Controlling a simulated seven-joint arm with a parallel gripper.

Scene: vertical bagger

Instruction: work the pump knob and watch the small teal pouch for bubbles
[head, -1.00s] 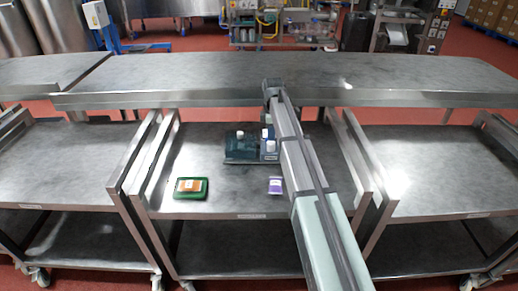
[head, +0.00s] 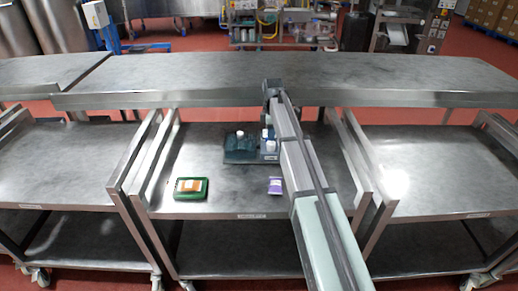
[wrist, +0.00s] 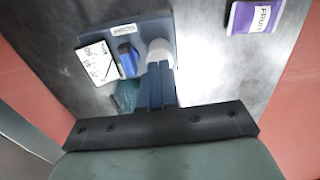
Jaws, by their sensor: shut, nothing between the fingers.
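A dark blue pump unit (head: 238,158) stands toward the back of the middle cart's top, with white round parts on it. In the wrist view its blue base (wrist: 185,45) carries a round white knob (wrist: 160,48) just beyond my fingertips. My gripper (wrist: 158,66) is shut and empty; I cannot tell whether it touches the knob. A teal piece (wrist: 125,96), probably the small pouch, shows left of my fingers, partly hidden. In the head view a teal, see-through mass (head: 240,143) sits on the unit's left. Bubbles are too small to make out. My arm covers the unit's right side.
A white card (wrist: 98,62) and a blue part (wrist: 128,60) are beside the knob. A purple-and-white packet (head: 275,186) lies in front of the unit. A green box with an orange-and-white label (head: 190,188) lies front left. A long steel shelf (head: 180,85) spans behind.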

